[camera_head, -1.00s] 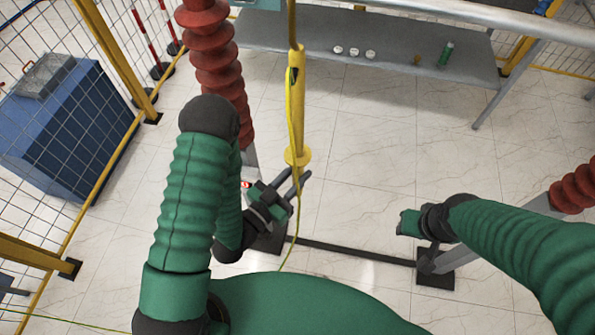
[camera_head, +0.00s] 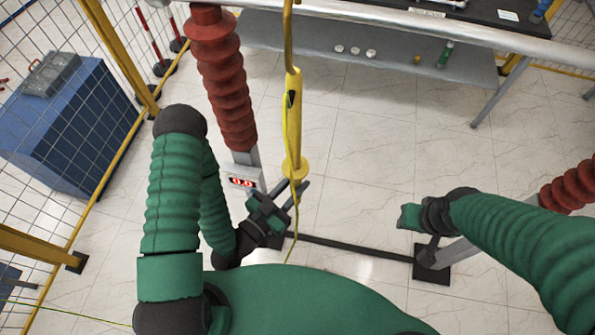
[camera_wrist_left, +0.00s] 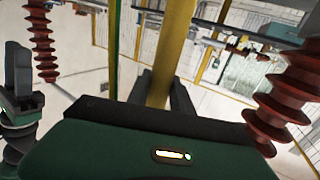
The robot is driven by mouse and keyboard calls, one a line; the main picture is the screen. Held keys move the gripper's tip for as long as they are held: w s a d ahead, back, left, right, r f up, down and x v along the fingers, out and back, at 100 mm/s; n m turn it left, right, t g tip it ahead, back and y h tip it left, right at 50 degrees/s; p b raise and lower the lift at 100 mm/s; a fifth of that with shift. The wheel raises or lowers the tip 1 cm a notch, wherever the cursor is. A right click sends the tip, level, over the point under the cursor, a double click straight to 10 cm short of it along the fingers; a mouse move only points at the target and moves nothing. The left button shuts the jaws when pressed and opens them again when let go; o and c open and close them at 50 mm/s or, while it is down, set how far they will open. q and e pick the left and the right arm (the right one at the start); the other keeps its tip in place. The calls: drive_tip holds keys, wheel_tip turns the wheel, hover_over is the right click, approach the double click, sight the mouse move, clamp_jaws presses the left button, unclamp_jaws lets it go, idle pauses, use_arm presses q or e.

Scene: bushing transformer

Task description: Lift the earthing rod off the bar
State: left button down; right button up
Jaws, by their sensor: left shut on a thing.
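The yellow earthing rod (camera_head: 293,130) stands nearly upright. A yellow flange (camera_head: 295,167) is near its lower end, and its top runs out of the head view. My left gripper (camera_head: 296,190) is shut on the rod just below the flange. In the left wrist view the rod (camera_wrist_left: 174,45) rises from between the gripper's dark fingers (camera_wrist_left: 163,95). The grey bar (camera_head: 430,27) crosses the top of the head view, and the rod passes in front of it. The hook contact is not visible. My right gripper (camera_head: 409,217) is at right, apart from the rod; its fingers are unclear.
A red ribbed insulator (camera_head: 222,80) on a post with a red display (camera_head: 241,182) stands left of the rod. Another insulator (camera_head: 568,190) is at right. A mesh fence (camera_head: 50,130) and blue box (camera_head: 70,125) are at left. A bench shelf (camera_head: 400,62) is behind. A yellow-green cable (camera_head: 286,130) runs beside the rod.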

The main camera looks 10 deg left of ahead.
use_arm(q)
drive_tip(key=shift+s+r+p, duration=0.15)
drive_tip(key=shift+s+p, duration=0.35)
drive_tip(key=shift+s, duration=0.4)
drive_tip(key=s+p, duration=0.2)
drive_tip(key=s, duration=0.7)
drive_tip(key=shift+p, duration=0.4)
drive_tip(key=shift+w, duration=0.1)
